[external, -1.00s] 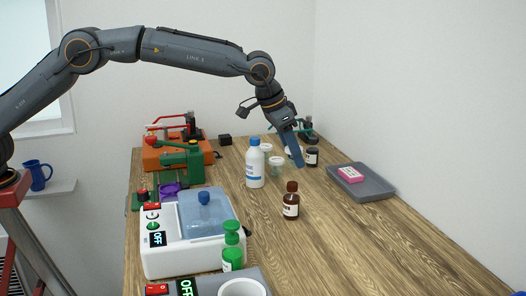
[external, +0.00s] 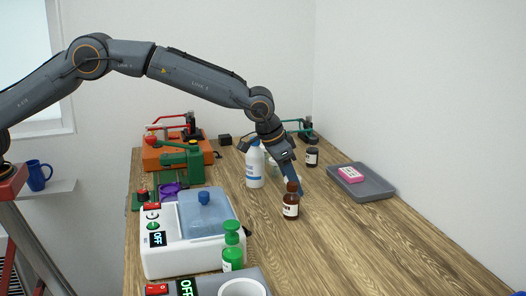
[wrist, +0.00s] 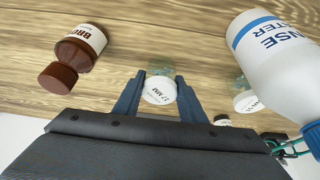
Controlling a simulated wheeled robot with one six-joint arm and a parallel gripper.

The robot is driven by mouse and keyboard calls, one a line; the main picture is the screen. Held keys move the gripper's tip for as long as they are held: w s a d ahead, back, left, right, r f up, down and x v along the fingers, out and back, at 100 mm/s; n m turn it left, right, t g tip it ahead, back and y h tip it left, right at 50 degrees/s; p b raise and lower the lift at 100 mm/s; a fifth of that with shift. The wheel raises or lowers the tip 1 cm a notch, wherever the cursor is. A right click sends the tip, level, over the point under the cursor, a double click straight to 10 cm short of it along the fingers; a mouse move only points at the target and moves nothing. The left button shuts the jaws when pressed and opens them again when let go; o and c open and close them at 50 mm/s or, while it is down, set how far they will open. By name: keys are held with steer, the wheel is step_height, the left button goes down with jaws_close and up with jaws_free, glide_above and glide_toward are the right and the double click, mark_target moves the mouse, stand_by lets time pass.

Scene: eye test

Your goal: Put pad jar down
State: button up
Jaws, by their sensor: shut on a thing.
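The pad jar (wrist: 160,91), a small clear jar with a lettered white lid, sits between the fingers of my gripper (wrist: 159,84) in the wrist view. My gripper is shut on it. In the external view my gripper (external: 294,184) is low over the wooden table, close behind the brown bottle (external: 291,208), and the jar is mostly hidden. I cannot tell whether the jar touches the table.
A white rinse bottle (external: 255,168) stands left of my gripper, with another white-lidded jar (wrist: 247,101) near it. A dark jar (external: 312,157) and a grey tray (external: 376,188) with a pink item (external: 350,174) are to the right. The right front table is clear.

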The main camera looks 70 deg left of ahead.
steer(key=shift+f, duration=0.2)
steer(key=o, duration=1.1)
steer(key=shift+c, duration=0.2)
steer(key=shift+r, duration=0.1)
steer(key=shift+r, duration=0.2)
steer(key=b+v, duration=0.2)
steer(key=v, duration=0.9)
steer(key=shift+s+r, duration=0.15)
steer(key=shift+r, duration=0.25)
